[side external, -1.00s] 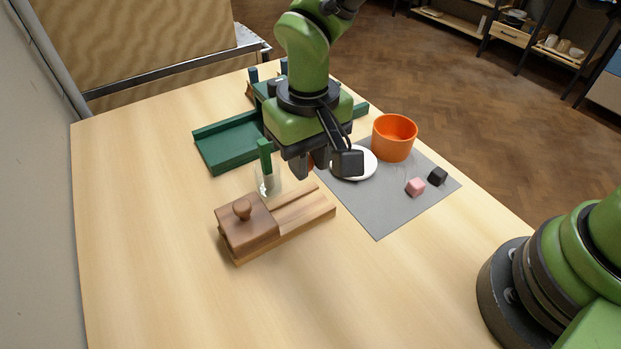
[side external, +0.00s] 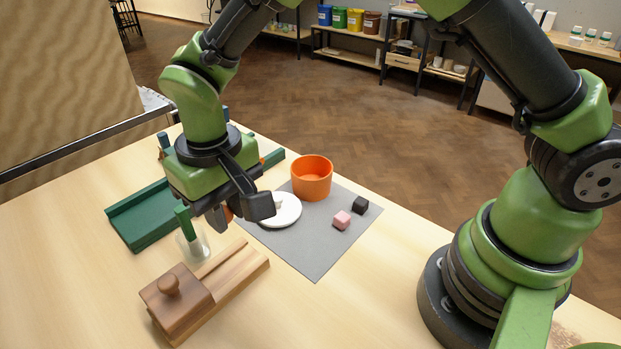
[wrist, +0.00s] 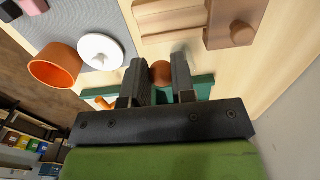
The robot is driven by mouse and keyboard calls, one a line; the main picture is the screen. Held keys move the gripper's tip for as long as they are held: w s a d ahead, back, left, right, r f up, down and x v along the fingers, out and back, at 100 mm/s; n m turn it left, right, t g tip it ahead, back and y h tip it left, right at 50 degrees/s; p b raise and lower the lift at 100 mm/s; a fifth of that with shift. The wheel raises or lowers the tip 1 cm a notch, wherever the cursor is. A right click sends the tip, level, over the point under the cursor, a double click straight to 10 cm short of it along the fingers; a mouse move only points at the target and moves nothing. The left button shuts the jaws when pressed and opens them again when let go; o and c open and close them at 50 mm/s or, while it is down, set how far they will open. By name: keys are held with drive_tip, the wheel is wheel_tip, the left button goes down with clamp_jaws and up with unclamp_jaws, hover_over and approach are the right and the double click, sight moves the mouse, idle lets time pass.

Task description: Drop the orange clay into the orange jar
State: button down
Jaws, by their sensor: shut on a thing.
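The orange clay (wrist: 161,73) is a brownish-orange ball between the two fingers of my gripper (wrist: 161,82) in the wrist view. In the side view only a small part of the clay (side external: 228,214) shows between the dark fingers of my gripper (side external: 238,212). My gripper is shut on it and holds it above the table, left of the white disc. The orange jar (side external: 312,188) stands upright and open on the grey mat, to the right of and behind my gripper. The jar (wrist: 66,55) is at the left in the wrist view.
A white disc with a small knob (side external: 287,214) lies on the grey mat (side external: 312,258), between gripper and jar. Pink (side external: 342,220) and black (side external: 360,205) cubes lie nearby.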

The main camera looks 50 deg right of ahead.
drive_tip(key=w+d+r, duration=0.2)
drive_tip(key=d, duration=1)
drive_tip(key=w+d+r, duration=0.2)
drive_tip(key=d, duration=1.1)
drive_tip(key=shift+a+f, duration=0.15)
drive_tip(key=shift+f, duration=1.15)
drive_tip(key=shift+a+f, duration=0.1)
drive_tip(key=shift+f, duration=1.15)
drive_tip(key=c, duration=0.9)
unclamp_jaws()
drive_tip(key=shift+o, duration=0.2)
wheel_tip(320, 180, up, 10)
